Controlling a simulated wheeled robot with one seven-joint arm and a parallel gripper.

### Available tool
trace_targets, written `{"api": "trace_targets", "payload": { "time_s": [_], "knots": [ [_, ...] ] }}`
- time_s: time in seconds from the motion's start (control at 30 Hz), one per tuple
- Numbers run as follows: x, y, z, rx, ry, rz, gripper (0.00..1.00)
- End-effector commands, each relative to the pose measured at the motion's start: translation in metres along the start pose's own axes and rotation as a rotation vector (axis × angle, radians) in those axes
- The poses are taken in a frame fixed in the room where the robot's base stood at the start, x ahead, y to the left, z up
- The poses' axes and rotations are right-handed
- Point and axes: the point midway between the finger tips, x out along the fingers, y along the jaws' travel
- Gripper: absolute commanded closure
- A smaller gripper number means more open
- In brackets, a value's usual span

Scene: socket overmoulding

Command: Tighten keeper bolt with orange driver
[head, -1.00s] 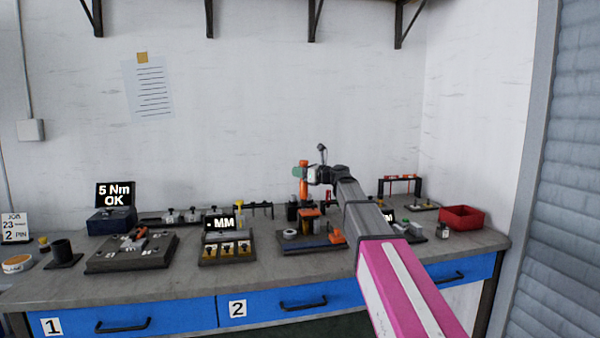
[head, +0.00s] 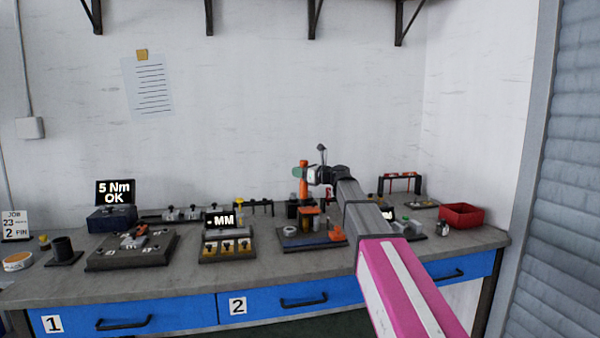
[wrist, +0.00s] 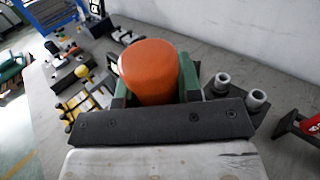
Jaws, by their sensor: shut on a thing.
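The orange driver (head: 303,180) is held upright by my gripper (head: 299,173) above the back of the bench, right of the middle in the head view. In the wrist view the driver's rounded orange handle (wrist: 150,68) sits between the green-edged jaws of my gripper (wrist: 152,84), which are shut on it. The driver's tip is hidden in the wrist view and cannot be made out in the head view. I cannot make out the keeper bolt.
A display reading "5 Nm OK" (head: 115,193) stands at the left behind a dark fixture plate (head: 130,262). The bench's front strip is clear.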

Motion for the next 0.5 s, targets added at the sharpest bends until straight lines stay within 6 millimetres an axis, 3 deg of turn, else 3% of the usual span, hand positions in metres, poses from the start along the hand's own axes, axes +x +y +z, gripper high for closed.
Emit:
{"api": "trace_targets", "payload": {
  "time_s": [0.5],
  "knots": [
    [0.0, 0.0001, -0.0056, 0.0, 0.0, 0.0, 1.0]
  ]
}}
